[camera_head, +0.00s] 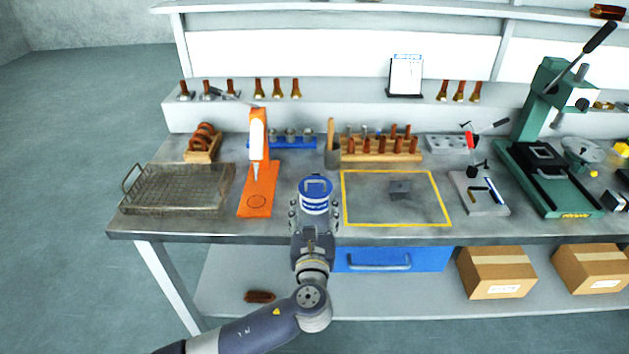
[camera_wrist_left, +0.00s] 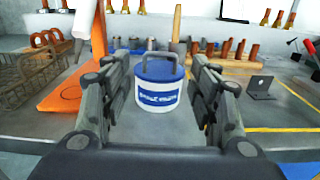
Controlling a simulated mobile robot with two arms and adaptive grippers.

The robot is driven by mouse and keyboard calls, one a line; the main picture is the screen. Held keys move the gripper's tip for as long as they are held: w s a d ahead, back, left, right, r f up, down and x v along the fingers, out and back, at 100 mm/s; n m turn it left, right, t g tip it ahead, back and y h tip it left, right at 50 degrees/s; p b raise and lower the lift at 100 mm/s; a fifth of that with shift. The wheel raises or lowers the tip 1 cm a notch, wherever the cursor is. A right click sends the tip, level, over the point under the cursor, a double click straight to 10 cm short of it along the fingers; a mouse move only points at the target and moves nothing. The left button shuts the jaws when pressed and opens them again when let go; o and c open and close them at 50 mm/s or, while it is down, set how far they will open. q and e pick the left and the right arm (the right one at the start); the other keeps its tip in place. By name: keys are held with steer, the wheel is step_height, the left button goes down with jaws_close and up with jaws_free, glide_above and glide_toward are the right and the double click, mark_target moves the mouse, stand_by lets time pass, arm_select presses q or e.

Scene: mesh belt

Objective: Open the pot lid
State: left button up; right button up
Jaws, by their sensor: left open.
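A small white pot (camera_head: 316,209) with a blue label and a blue lid (camera_head: 316,184) stands upright near the front of the workbench. In the left wrist view the pot (camera_wrist_left: 158,97) shows its lid (camera_wrist_left: 160,71) on top, with a grey arched handle (camera_wrist_left: 160,55). My left gripper (camera_head: 315,213) is open at the bench's front side, its fingers to the left and right of the pot. In the left wrist view the gripper (camera_wrist_left: 159,85) frames the pot with a visible gap on each side. My right gripper is not in view.
An orange dispenser stand (camera_head: 258,195) and a wire basket (camera_head: 178,190) are left of the pot. A yellow-outlined area (camera_head: 396,222) with a small dark block (camera_head: 399,187) is to the right.

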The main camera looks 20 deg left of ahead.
mark_target(314, 182)
arm_select(q)
steer(key=p+x, duration=0.1)
steer(key=x, duration=0.8)
steer(key=shift+w+a, duration=0.1)
steer(key=shift+w, duration=0.25)
